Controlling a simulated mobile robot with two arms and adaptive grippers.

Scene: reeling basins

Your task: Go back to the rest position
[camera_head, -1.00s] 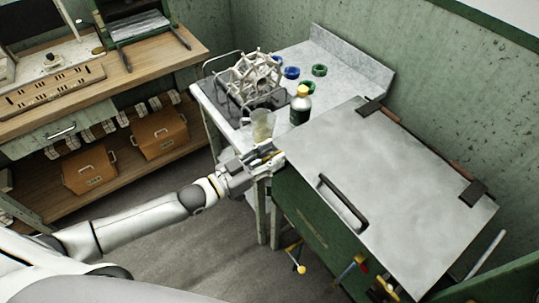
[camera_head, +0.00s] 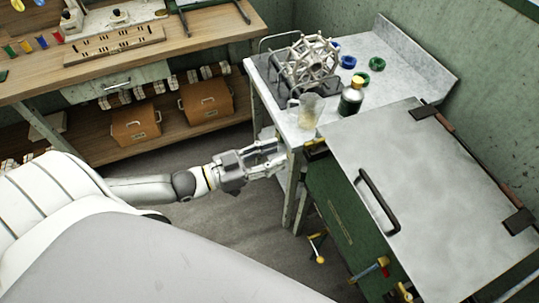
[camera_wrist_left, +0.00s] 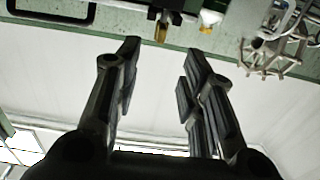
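My left gripper (camera_head: 268,158) is open and empty in the head view, its two fingers stretched to the right in front of the grey-topped table's near leg. In the left wrist view, its fingers (camera_wrist_left: 161,65) stand well apart with nothing between them. The left arm comes in from the left, low over the floor. My right gripper shows in neither view.
The grey-topped table (camera_head: 407,68) bears a glass jug (camera_head: 309,111), a dark bottle (camera_head: 351,97) and a reel frame (camera_head: 311,62). A green cabinet with a metal lid (camera_head: 440,190) stands right. A wooden bench (camera_head: 210,40) lies behind. Floor between is clear.

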